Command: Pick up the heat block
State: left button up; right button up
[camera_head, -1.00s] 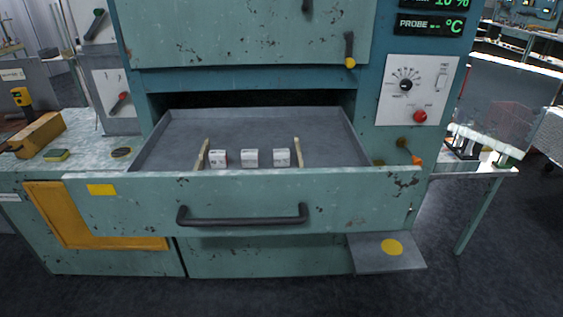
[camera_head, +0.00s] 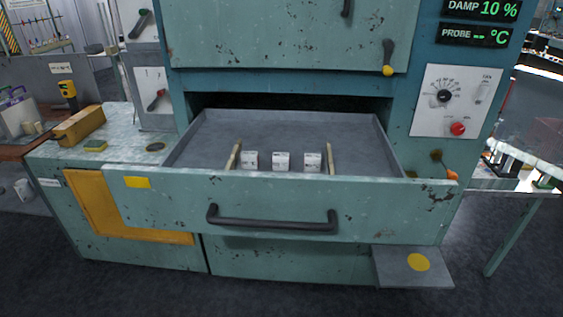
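Three small pale blocks stand in a row inside the open drawer: a left block (camera_head: 250,160), a middle block (camera_head: 281,161) and a right block (camera_head: 312,162). Each has small markings on its front, too small to read. I cannot tell which of them, if any, is the heat block. A thin wooden strip (camera_head: 234,156) stands left of the row and another (camera_head: 330,158) stands right of it. The drawer (camera_head: 280,198) is pulled out and its front has a dark bar handle (camera_head: 272,219). Neither of my grippers is in view.
A teal cabinet (camera_head: 290,45) rises above the drawer, with a dial panel (camera_head: 457,100) at right. A grey plate with a yellow disc (camera_head: 418,262) juts out low at right. A worktop at left holds a wooden block (camera_head: 79,125). The floor in front is clear.

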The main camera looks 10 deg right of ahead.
aim_at(312, 162)
jog(key=k+l, duration=0.15)
jog(key=l, duration=0.2)
jog(key=k+l, duration=0.2)
jog(key=l, duration=0.15)
jog(key=k+l, duration=0.15)
jog(key=l, duration=0.15)
jog(key=k+l, duration=0.15)
jog(key=l, duration=0.2)
